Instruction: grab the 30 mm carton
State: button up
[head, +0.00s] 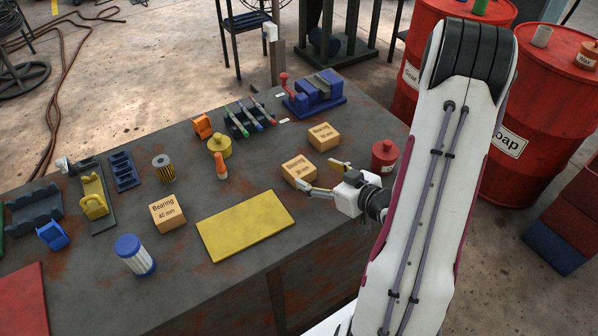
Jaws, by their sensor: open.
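A tan carton (297,168) stands on the bench at centre right. Its label is small; it seems to read 30 mm, but I cannot be sure. My gripper (316,175) is open and empty just right of this carton, with its fingers pointing left toward it. One finger is near the carton's front right corner and the other is behind. I cannot tell whether either touches it. A second carton (323,137) stands behind, its size too small to read. A third carton (168,212), at the left, reads Bearing 40 mm.
A flat yellow mat (245,225) lies bare in front. A red canister (384,156) stands close behind my gripper. A blue vise (314,92), a marker rack (248,118), an orange-topped bottle (220,166) and a blue-capped jar (134,255) also stand on the bench.

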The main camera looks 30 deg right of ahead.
aim_at(305, 173)
jog(key=shift+w, duration=0.1)
dwell(0.3)
jog(key=shift+x, duration=1.2)
jog(key=shift+f, duration=0.1)
jog(key=shift+w+a+f, duration=0.25)
jog(key=shift+w+f, duration=0.35)
jog(key=shift+w, duration=0.25)
jog(key=shift+w+a+f, duration=0.25)
jog(key=shift+w+f, duration=0.4)
jog(key=shift+w, duration=0.2)
jog(key=shift+w+f, duration=0.2)
jog(key=shift+w, duration=0.25)
jog(key=c, duration=1.2)
